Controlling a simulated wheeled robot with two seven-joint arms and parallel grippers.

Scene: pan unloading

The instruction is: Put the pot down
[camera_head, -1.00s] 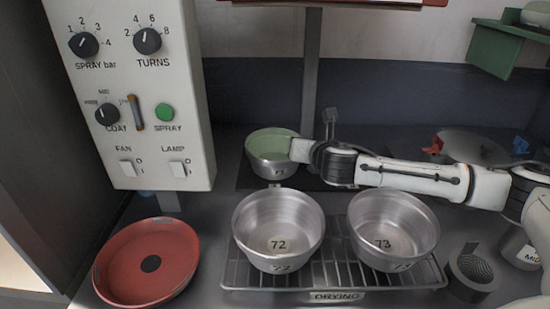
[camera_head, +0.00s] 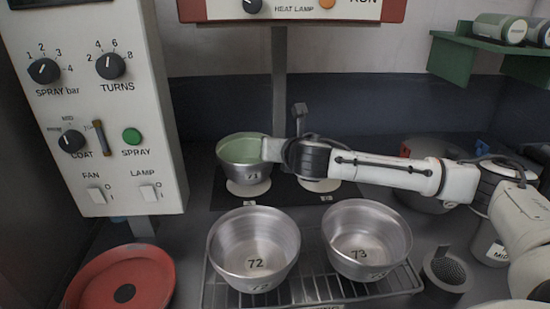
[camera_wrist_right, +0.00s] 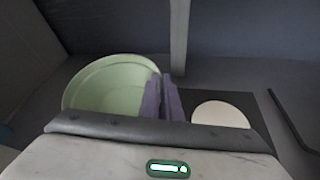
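The pot marked 71 (camera_head: 243,172) is metal with a pale green inside. It stands upright over a white disc (camera_head: 246,189) on a black plate (camera_head: 285,194), seemingly a little above it; I cannot tell whether they touch. My right gripper (camera_head: 268,149) comes from the right and is shut on the pot's right rim. In the right wrist view, its purple fingers (camera_wrist_right: 163,100) pinch the rim of the green pot (camera_wrist_right: 108,88). A second white disc (camera_wrist_right: 220,115) lies bare beside it. My left gripper is not in view.
Metal pots 72 (camera_head: 254,246) and 73 (camera_head: 366,240) stand on a wire drying rack (camera_head: 310,291) in front. A red pan (camera_head: 123,280) is front left, below the control panel (camera_head: 102,120). A mesh cup (camera_head: 446,270) stands at right. A post (camera_head: 279,90) rises behind.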

